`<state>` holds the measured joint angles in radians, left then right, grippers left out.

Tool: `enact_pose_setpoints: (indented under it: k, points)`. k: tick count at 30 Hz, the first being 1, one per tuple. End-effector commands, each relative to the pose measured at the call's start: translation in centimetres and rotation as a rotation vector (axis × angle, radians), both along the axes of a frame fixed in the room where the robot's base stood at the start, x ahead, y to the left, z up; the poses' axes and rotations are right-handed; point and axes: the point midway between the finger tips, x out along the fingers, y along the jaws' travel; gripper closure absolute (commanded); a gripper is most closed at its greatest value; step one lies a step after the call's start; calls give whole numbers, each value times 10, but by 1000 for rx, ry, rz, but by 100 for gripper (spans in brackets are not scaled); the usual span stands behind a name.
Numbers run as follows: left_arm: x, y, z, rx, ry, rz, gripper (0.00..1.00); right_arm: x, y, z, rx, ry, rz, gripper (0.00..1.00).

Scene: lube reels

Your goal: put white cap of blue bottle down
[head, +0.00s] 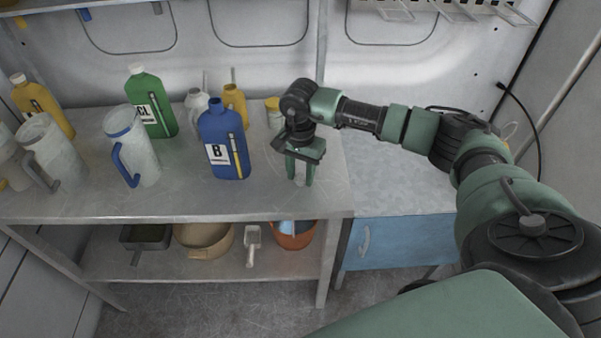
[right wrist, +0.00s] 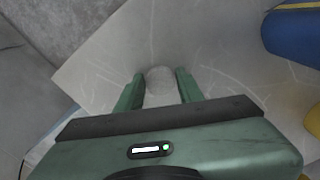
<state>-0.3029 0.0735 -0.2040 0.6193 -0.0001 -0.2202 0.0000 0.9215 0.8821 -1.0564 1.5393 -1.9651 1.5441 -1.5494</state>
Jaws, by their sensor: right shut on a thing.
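The blue bottle (head: 216,133) stands upright on the workbench, with a white "B" label and a yellow stripe; no white cap shows on its neck. In the right wrist view part of the blue bottle (right wrist: 295,35) shows at the upper right. My right gripper (head: 299,178) points down over the bench, right of the bottle and apart from it. Its fingers, seen in the right wrist view (right wrist: 160,88), are shut on the white cap (right wrist: 160,75), which lies low between the fingertips near the bench surface. I cannot tell whether the cap touches the bench. My left gripper is out of view.
A green bottle (head: 150,105), a clear jug with a blue handle (head: 130,145), a yellow bottle (head: 235,100) and other containers stand left and behind. The bench (head: 200,200) is clear around my gripper; its right end is near. A blue drawer unit (head: 395,238) stands to the right.

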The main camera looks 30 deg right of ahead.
Motion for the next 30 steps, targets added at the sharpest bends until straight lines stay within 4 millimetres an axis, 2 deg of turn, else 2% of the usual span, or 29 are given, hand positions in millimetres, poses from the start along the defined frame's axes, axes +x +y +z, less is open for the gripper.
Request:
enact_pose_setpoints:
  k: [1, 3, 15, 17, 30]
  points:
    - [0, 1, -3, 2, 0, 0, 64, 0, 0, -2, 0, 0, 0, 60]
    - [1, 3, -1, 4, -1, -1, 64, 0, 0, -1, -1, 1, 0, 41]
    - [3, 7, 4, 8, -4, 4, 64, 0, 0, 4, 0, 0, 0, 41]
    - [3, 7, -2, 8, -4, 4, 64, 1, 0, 7, 0, -2, 0, 41]
    - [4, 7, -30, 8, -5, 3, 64, 1, 0, 95, 0, -4, 0, 41]
